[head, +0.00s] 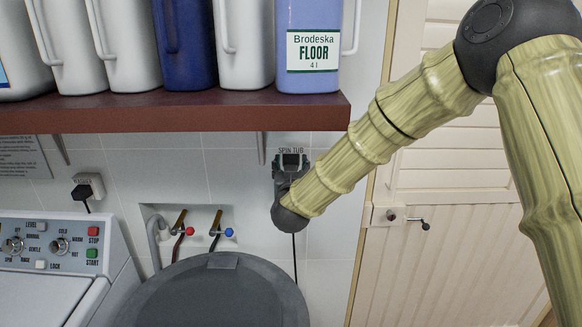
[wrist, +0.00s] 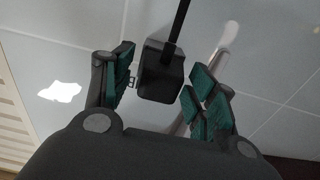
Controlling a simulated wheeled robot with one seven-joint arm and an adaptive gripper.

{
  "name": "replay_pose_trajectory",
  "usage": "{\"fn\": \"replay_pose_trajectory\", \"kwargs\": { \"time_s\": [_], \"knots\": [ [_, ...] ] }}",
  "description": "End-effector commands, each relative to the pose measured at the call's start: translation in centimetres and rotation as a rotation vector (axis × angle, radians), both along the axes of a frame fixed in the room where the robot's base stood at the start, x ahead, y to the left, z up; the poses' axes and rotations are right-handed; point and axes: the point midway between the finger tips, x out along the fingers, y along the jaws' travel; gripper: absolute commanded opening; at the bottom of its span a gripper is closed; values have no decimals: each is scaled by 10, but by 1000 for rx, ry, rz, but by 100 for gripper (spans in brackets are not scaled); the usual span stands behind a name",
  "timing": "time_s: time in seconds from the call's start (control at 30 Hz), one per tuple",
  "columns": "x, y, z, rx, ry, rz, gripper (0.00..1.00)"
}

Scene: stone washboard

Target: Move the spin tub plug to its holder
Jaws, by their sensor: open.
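The spin tub plug (wrist: 160,75) is a black block with a black cord (wrist: 179,22), seen in the wrist view in front of the pale tiled wall. My gripper (wrist: 163,68) is open, with green-padded fingers on both sides of the plug. A gap shows on each side of it, and I cannot tell any contact. In the head view my gripper (head: 290,163) is at the wall under the "SPIN TUB" label (head: 291,150) and hides the plug. The cord (head: 294,258) hangs down below it. I cannot make out the holder, or what the plug sits in.
A red-brown shelf (head: 180,112) with several jugs runs above my gripper, with a bracket (head: 262,147) just left of it. Two taps (head: 214,231) and a dark round lid (head: 215,295) are below. A washer plug (head: 82,192) is at left, a louvred door (head: 460,250) at right.

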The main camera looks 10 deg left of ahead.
Motion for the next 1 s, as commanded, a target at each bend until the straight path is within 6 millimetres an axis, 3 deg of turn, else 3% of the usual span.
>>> {"fn": "replay_pose_trajectory", "kwargs": {
  "time_s": [0.27, 0.7, 1.0],
  "knots": [
    [-9, -1, 0, 0, 1, 1, 57],
    [-83, -16, 0, -2, 1, 2, 57],
    [-114, -23, 0, -1, 1, 1, 57]
  ]
}}
